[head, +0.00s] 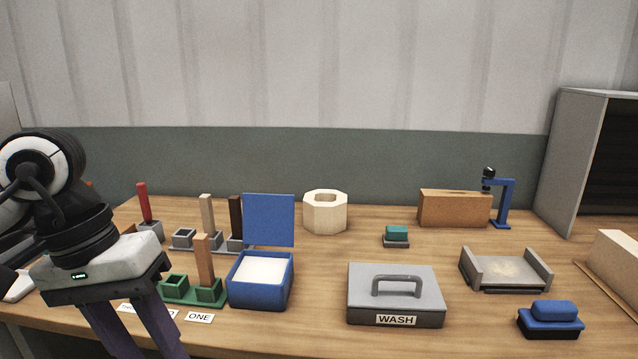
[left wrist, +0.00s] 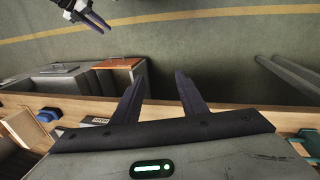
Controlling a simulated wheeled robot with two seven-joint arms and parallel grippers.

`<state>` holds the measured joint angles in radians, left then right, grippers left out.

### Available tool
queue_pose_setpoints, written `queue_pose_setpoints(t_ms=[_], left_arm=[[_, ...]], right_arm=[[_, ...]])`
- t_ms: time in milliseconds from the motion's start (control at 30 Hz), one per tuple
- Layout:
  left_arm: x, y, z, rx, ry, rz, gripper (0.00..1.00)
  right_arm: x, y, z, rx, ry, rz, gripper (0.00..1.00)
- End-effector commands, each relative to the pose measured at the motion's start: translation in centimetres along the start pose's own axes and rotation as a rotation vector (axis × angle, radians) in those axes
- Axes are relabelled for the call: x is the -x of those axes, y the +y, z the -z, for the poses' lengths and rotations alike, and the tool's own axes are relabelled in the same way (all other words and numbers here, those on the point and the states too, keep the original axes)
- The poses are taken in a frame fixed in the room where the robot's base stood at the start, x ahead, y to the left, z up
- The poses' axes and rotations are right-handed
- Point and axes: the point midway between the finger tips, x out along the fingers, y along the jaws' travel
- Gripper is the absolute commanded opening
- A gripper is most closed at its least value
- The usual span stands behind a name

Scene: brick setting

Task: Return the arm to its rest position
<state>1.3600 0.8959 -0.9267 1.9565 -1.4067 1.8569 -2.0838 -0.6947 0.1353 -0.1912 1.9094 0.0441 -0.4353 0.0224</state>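My left arm comes in from the left in the head view. Its gripper (head: 142,335) hangs with its fingers pointing down, in front of the table's left part, close to the green base with sockets. The fingers are apart with nothing between them. In the left wrist view the left gripper (left wrist: 158,80) also shows two spread, empty fingers over the table edge and the floor. My right gripper (left wrist: 92,20) shows only in the left wrist view, at the top, small and away from the table; its opening is unclear.
On the table are a green base (head: 178,297) with a tan post, an open blue box (head: 259,290), a grey WASH box (head: 395,310), a grey cradle (head: 505,275) and a blue block (head: 550,322). Open floor (left wrist: 220,50) lies in front of the table.

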Motion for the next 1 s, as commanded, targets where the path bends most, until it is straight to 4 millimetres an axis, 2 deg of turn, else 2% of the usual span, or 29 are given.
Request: queue_pose_setpoints(t_ms=[167, 333, 433, 500, 600, 667, 733, 800, 867, 900, 967, 1000], left_arm=[[-3.0, 4.9, -1.7, 0.1, -0.121, -0.199, 0.39], [-5.0, 11.4, -4.1, 0.293, -0.332, -0.461, 0.39], [-4.9, 16.1, -5.7, 0.495, -0.552, -0.662, 0.39], [-4.0, 19.2, -6.1, 0.684, -0.753, -0.807, 0.39], [-2.2, 21.9, -5.1, 0.982, -1.073, -0.979, 0.39], [-1.3, 22.4, -3.6, 1.172, -1.284, -1.061, 0.39], [-1.0, 22.0, -1.1, 1.4, -1.544, -1.135, 0.39], [-1.8, 20.4, 1.7, 1.631, -1.821, -1.185, 0.39], [-3.5, 18.4, 4.1, 1.828, -2.073, -1.208, 0.39], [-5.2, 16.6, 5.5, -1.863, 2.142, 1.156, 0.39], [-8.4, 13.7, 7.1, -1.683, 1.983, 0.953, 0.39], [-10.8, 11.8, 7.6, -1.569, 1.884, 0.839, 0.39]], right_arm=[[-0.3, 0.2, 1.1, 0.004, 0.019, -0.002, 0.29], [-0.3, 0.2, 0.9, 0.003, 0.015, -0.002, 0.29], [-0.3, 0.2, 0.8, 0.003, 0.014, -0.002, 0.29], [-0.2, 0.2, 0.7, 0.002, 0.013, -0.002, 0.29], [-0.2, 0.1, 0.6, 0.002, 0.01, -0.002, 0.29], [-0.2, 0.1, 0.5, 0.002, 0.008, -0.002, 0.29], [-0.2, 0.1, 0.4, 0.001, 0.007, -0.002, 0.29], [-0.2, 0.1, 0.4, 0.002, 0.006, -0.002, 0.29], [-0.2, 0.1, 0.4, 0.002, 0.006, -0.002, 0.29], [-0.2, 0.1, 0.4, 0.002, 0.006, -0.002, 0.29], [-0.2, 0.1, 0.4, 0.001, 0.006, -0.002, 0.29], [-0.1, 0.1, 0.4, 0.001, 0.006, -0.002, 0.29]])
